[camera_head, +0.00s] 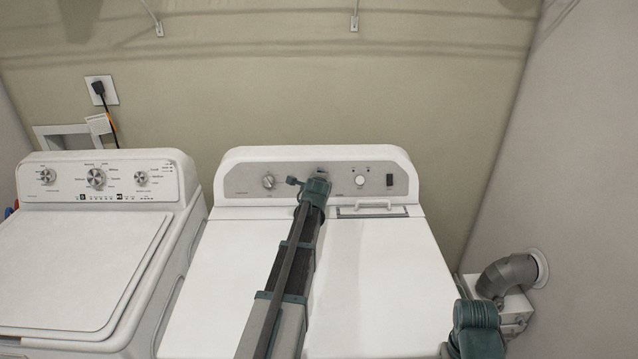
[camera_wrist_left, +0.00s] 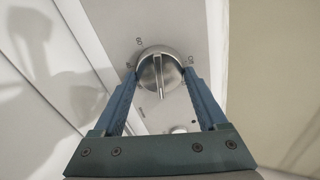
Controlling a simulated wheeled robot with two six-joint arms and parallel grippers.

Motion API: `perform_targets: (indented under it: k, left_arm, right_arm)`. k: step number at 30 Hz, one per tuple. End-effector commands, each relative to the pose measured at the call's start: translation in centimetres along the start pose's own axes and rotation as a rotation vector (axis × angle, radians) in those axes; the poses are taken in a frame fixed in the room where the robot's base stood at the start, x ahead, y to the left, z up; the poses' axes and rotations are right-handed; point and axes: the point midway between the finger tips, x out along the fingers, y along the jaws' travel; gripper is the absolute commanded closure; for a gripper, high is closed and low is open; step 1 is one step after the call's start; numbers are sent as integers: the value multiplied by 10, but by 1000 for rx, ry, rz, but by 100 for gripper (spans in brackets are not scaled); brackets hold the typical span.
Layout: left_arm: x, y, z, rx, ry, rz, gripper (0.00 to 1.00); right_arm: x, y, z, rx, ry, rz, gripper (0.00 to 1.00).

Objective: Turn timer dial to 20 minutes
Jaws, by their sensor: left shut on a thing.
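The timer dial (camera_wrist_left: 161,62) is a round silver knob with a raised grip bar, in the upper middle of the left wrist view. Printed marks surround it, but I cannot read them reliably. The bar runs nearly up and down in that view. My left gripper (camera_wrist_left: 160,82) is shut on the dial, one blue finger at each side of its rim. In the head view my left gripper (camera_head: 316,186) is at the middle of the dryer's control panel (camera_head: 235,181) and hides most of the dial. My right gripper is not in view.
The white dryer (camera_head: 375,275) has another knob (camera_head: 268,181) left of my gripper, and a white knob (camera_head: 361,180) and dark switch (camera_head: 390,180) to its right. A washer (camera_head: 75,265) stands at the left. A grey duct pipe (camera_head: 505,275) meets the right wall.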

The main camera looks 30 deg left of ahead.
Motion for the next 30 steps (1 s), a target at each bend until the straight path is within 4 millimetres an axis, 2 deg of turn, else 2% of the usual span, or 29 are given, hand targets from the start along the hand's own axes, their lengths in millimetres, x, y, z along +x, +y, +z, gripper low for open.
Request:
perform_targets:
  k: [4,5,8,20,26,30]
  left_arm:
    - [0,1,0,-1,0,3,80]
    - [0,1,0,-1,0,3,19]
    - [0,1,0,-1,0,2,2]
    - [-6,0,0,-1,0,1,0]
    - [-29,-1,0,-1,1,1,0]
    - [-56,-2,0,0,0,1,0]
  right_arm:
    - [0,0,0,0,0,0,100]
    - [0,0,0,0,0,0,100]
    - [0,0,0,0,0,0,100]
    - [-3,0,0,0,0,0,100]
    - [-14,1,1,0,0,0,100]
    - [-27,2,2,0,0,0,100]
